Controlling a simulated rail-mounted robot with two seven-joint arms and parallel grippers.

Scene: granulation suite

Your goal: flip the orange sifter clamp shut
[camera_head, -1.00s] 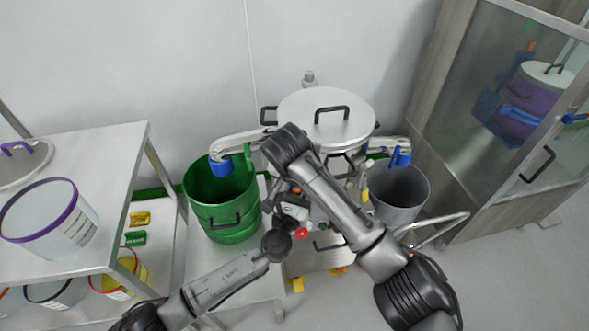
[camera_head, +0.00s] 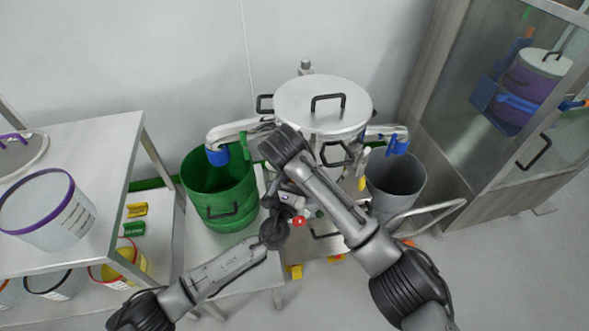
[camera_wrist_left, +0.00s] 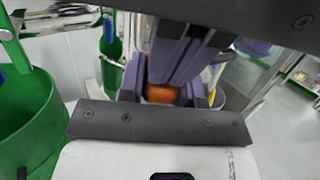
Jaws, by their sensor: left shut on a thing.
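The sifter (camera_head: 350,122) is a round steel machine with a lidded top, standing against the back wall in the head view. The orange clamp (camera_wrist_left: 161,94) shows as a small orange piece between the purple fingers of my left gripper (camera_wrist_left: 165,88) in the left wrist view. These fingers are shut on it, and they hide most of it. In the head view the clamp cannot be made out; my arms cover the front of the sifter. My right arm reaches across the sifter's front from the lower right, and its gripper is hidden.
A green bin (camera_head: 217,198) stands under the blue-ended left outlet and a grey bin (camera_head: 397,186) under the right one. A steel table (camera_head: 95,150) with a purple-rimmed tub (camera_head: 47,210) is at left. A glazed cabinet (camera_head: 500,150) stands at right.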

